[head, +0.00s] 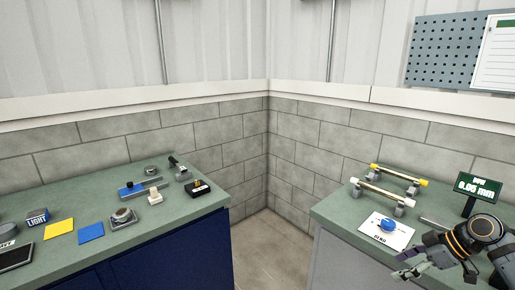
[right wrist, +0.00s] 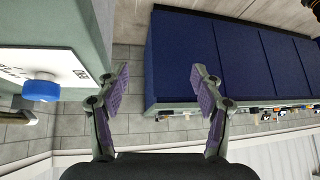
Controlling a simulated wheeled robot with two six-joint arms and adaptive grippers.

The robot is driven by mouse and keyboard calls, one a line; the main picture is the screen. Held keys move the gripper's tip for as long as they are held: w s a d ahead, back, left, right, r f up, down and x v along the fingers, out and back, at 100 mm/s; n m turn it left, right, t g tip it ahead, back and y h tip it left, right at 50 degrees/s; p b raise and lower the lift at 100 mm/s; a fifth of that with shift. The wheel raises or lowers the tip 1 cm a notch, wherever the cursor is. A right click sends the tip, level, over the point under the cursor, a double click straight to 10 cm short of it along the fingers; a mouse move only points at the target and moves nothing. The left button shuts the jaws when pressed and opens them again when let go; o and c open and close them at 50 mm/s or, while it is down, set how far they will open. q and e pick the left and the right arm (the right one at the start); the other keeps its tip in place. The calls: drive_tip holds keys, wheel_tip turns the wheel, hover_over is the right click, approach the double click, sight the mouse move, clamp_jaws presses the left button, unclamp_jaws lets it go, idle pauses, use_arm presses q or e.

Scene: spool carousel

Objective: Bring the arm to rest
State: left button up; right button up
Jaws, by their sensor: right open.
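My right arm comes in at the lower right of the head view. Its gripper (head: 404,264) hangs by the front edge of the right bench (head: 335,212). In the right wrist view, the two fingers of the gripper (right wrist: 160,76) stand wide apart with nothing between them. Floor and a blue cabinet front (right wrist: 180,60) show behind them. My left gripper is in neither view.
A blue knob (head: 388,225) sits on a white card (head: 372,238) on the right bench, close to my gripper. Behind are two rods on stands (head: 384,190) and a display (head: 478,187). The left bench (head: 75,195) holds several small items. A floor gap separates the benches.

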drive_tip(key=s+a+f+m+g+h, duration=0.1)
drive_tip(key=s+a+f+h, duration=0.1)
drive_tip(key=s+a+f, duration=0.6)
drive_tip(key=s+a+f+m+g+h, duration=0.1)
drive_tip(key=s+a+f, duration=0.4)
drive_tip(key=f, duration=0.4)
drive_tip(key=s+a+r+m+t+h, duration=0.2)
drive_tip(key=s+a+m+h, duration=0.15)
drive_tip(key=s+m, duration=0.55)
drive_tip(key=s+d+f+n+g+p, duration=0.1)
drive_tip(key=d+f, duration=0.1)
drive_tip(key=f, duration=1)
drive_tip(key=s+d+f+g, duration=0.1)
drive_tip(key=f, duration=1)
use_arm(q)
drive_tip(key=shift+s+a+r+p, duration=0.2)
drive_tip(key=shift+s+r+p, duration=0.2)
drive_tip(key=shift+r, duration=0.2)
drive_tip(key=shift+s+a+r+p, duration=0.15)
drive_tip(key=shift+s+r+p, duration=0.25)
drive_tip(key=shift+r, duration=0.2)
use_arm(e)
drive_tip(key=s+d+f, duration=0.1)
drive_tip(key=s+f, duration=1.6)
drive_tip(key=s, duration=0.2)
drive_tip(key=shift+s+d+f+g, duration=0.15)
drive_tip(key=shift+s+f+g, duration=0.1)
drive_tip(key=shift+g, duration=0.15)
drive_tip(key=shift+h, duration=0.25)
